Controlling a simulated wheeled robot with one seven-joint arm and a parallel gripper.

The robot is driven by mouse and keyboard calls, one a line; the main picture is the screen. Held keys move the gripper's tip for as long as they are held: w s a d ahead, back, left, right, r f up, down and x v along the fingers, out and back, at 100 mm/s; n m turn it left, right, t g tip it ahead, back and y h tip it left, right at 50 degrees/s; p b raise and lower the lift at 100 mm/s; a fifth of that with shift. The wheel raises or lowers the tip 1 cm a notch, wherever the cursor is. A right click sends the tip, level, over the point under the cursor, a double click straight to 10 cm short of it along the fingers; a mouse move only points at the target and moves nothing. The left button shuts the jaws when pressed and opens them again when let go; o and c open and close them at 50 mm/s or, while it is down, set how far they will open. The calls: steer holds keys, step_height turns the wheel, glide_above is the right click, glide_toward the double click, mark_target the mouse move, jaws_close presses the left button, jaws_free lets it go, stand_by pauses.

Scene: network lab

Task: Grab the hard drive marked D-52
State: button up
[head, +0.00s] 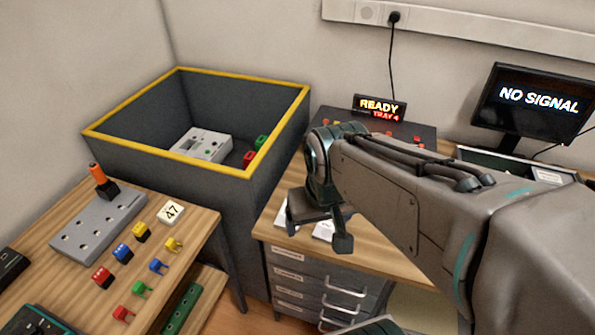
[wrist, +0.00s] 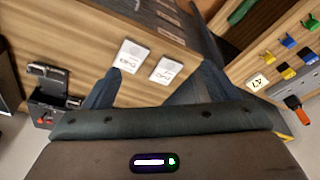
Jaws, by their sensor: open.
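Two small white labelled drives lie side by side on the wooden desk top near its front edge. In the wrist view, one drive (wrist: 130,55) is left of the other (wrist: 166,68). Their dark printed marks are too small and blurred to read surely, so I cannot tell which is D-52. In the head view, parts of the left drive (head: 283,216) and the right drive (head: 323,231) show beside my fingers. My gripper (head: 318,224) is open and empty above them. In the wrist view, its fingers (wrist: 158,82) stand apart on either side of the drives.
A dark bin with a yellow rim (head: 245,172) stands at the left of the desk. A side table (head: 200,222) with coloured plugs is at lower left. Drawers (head: 315,283) are under the desk front. A monitor (head: 530,103) and a READY sign (head: 380,107) stand behind.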

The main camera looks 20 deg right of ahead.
steer(key=shift+o, duration=0.3)
steer(key=w+f+m+p, duration=0.1)
steer(key=w+m, duration=0.1)
steer(key=w, duration=0.6)
steer(key=shift+w+a+m+g+p, duration=0.15)
steer(key=shift+m+g+p, duration=0.2)
steer(key=shift+m+g, duration=0.05)
steer(key=w+f+m, duration=0.1)
steer(key=w+f, duration=0.2)
steer(key=f, duration=0.1)
steer(key=w+f+m+p, duration=0.1)
steer(key=w+f, duration=0.3)
steer(key=f, duration=0.1)
steer(key=w+f+m+p, duration=0.1)
steer(key=w+f, duration=0.2)
steer(key=f, duration=0.2)
steer(key=shift+w+f+m+g+h, duration=0.2)
steer(key=shift+m+g+h, duration=0.1)
steer(key=shift+h, duration=0.1)
steer(key=shift+w+f+p, duration=0.15)
steer(key=shift+w+f, duration=0.1)
steer(key=shift+f, duration=0.65)
steer(key=shift+w+f+p, duration=0.2)
steer(key=shift+w+f, duration=0.05)
steer(key=shift+f, duration=0.6)
steer(key=shift+w+f+p, duration=0.15)
steer(key=shift+w+f, duration=0.1)
steer(key=shift+f, duration=0.65)
steer(key=c, duration=1.2)
steer(key=shift+r, duration=0.1)
